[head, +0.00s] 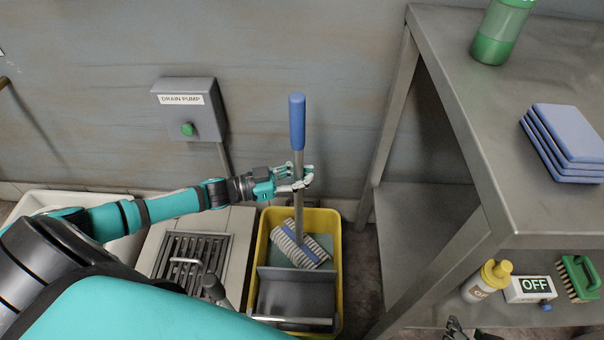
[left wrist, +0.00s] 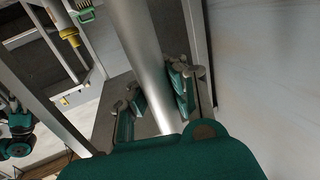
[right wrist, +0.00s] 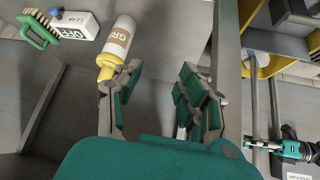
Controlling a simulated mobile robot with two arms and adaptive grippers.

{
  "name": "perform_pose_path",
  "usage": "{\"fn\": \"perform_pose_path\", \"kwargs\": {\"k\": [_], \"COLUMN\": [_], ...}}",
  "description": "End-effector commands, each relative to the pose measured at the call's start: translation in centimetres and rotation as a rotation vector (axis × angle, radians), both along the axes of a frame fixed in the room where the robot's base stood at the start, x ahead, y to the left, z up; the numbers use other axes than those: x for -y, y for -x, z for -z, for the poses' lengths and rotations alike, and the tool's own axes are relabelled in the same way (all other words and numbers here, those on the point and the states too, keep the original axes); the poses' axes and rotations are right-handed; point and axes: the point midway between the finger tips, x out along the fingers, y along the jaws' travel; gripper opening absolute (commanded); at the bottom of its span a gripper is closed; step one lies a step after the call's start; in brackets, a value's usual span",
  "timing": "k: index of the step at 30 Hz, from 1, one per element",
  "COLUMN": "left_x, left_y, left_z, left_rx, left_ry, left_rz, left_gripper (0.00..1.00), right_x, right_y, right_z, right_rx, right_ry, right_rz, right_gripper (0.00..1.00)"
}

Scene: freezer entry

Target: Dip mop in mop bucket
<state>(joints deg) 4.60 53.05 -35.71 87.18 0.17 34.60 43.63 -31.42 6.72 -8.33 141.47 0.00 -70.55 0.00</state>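The mop stands nearly upright, with a blue grip (head: 297,122) at its top and a striped head (head: 300,248) below. The mop head is within the rim of the yellow mop bucket (head: 336,262), over the greenish back part; I cannot tell how deep it sits. My left gripper (head: 298,181) is closed around the grey pole below the blue grip. In the left wrist view the pole (left wrist: 143,50) passes between its fingers. My right gripper (right wrist: 158,92) is open and empty; its tips show at the head view's bottom edge (head: 462,328).
A grey wringer (head: 295,292) fills the bucket's front. A steel table (head: 440,50) stands right, with a yellow-capped bottle (head: 485,282), an OFF box (head: 530,289) and a green brush (head: 577,278) on its lower shelf. A drain pump box (head: 190,108) is on the wall.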

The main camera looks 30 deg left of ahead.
Motion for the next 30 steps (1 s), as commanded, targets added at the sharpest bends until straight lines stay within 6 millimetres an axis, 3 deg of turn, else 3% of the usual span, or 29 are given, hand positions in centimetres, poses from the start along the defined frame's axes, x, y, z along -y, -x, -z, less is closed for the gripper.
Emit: {"fn": "perform_pose_path", "kwargs": {"k": [11,24,30], "left_x": [0.2,0.1,0.1], "left_y": [0.0,0.0,0.0], "left_z": [-1.3,-3.4,-5.9], "left_rx": [0.003,0.003,0.004], "left_ry": [0.002,0.002,0.002], "left_rz": [0.003,0.003,0.003], "left_gripper": [0.0,0.0,0.0], "right_x": [0.9,2.3,2.2], "right_y": [2.6,7.3,7.0], "right_z": [0.8,1.5,0.9], "right_rx": [-0.135,-0.361,-0.369], "right_ry": [0.029,0.074,0.076], "right_rz": [0.011,0.029,0.028], "right_gripper": [0.4,0.4,0.4]}}
